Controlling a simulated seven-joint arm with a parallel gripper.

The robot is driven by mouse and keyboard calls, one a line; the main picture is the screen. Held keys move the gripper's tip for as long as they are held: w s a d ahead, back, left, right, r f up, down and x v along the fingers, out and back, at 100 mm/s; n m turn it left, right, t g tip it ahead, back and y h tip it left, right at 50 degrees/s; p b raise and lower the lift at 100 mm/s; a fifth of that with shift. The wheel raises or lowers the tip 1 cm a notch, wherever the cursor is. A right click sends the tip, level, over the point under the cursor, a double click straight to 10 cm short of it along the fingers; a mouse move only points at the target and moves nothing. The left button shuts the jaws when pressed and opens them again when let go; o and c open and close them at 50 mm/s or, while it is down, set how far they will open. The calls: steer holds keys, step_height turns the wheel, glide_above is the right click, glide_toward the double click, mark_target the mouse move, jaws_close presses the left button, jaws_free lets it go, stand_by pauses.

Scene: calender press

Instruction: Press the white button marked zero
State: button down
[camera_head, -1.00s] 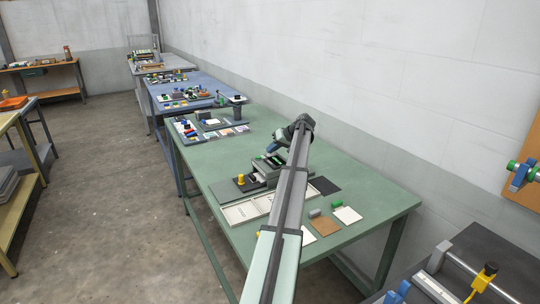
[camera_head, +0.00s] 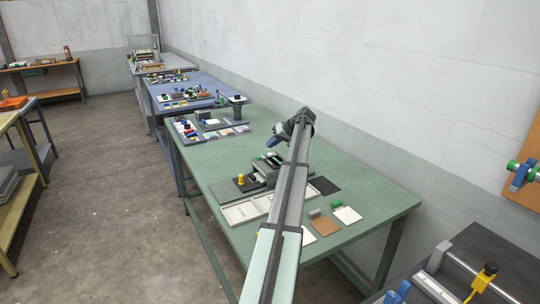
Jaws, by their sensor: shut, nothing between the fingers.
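The white button marked zero cannot be made out at this size. A small grey press-like device (camera_head: 262,172) with green parts on top stands on the green table (camera_head: 345,180), partly hidden behind my arm. My gripper (camera_head: 270,145) is shut and empty. It appears above and beyond the device in the picture, tilted down to the left. Its height above the table cannot be told.
A yellow knob (camera_head: 241,179) stands on a dark plate left of the device. A pale tray (camera_head: 240,213) lies in front. A brown square (camera_head: 324,226), a white square (camera_head: 347,215) and a black mat (camera_head: 324,186) lie to the right. The table's far right is clear.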

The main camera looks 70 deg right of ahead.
mark_target(272, 154)
steer(key=shift+r, duration=1.9)
